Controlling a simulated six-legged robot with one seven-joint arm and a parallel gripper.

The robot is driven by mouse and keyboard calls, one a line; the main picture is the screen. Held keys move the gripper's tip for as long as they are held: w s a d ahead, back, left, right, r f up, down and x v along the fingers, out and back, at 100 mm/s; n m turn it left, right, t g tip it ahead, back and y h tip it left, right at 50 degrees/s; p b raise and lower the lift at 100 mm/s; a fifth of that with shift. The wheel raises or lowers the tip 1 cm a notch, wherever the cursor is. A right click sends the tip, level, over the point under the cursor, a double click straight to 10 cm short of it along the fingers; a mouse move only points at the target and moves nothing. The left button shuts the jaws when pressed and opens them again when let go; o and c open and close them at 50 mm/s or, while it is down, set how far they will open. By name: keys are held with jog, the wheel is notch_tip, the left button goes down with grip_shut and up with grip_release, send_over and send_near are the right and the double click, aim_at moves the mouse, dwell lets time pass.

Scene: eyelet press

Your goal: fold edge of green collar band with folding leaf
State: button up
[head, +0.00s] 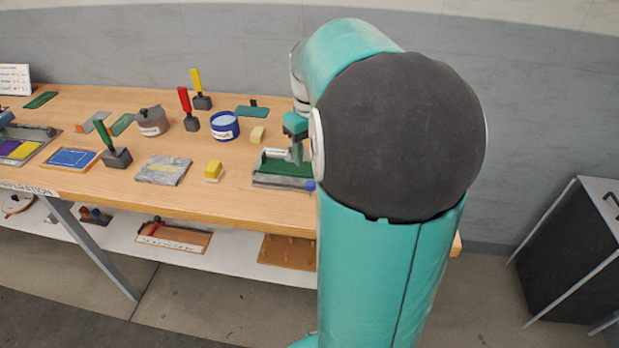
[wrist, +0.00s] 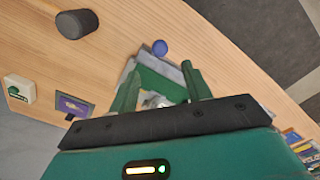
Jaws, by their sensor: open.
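The green collar band (head: 285,168) lies in a grey folding fixture (head: 262,181) near the right part of the bench. A blue ball knob (head: 310,185) sits at the fixture's front right corner; I take it to be the folding leaf's handle. My gripper (head: 297,155) is over the fixture, its fingers pointing down. In the wrist view my gripper (wrist: 161,70) is open, with the green band (wrist: 160,86) and grey fixture between and beyond its fingers. The blue knob (wrist: 159,47) is past the fingertips, apart from them. My arm hides the fixture's right side in the head view.
Upright red (head: 186,104), yellow (head: 197,85) and green (head: 106,140) handles rise from the bench. The wrist view shows a dark cylinder (wrist: 76,23).

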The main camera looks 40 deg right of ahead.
notch_tip(320, 180, down, 9)
jog(key=shift+f, duration=0.1)
dwell(0.3)
grip_shut()
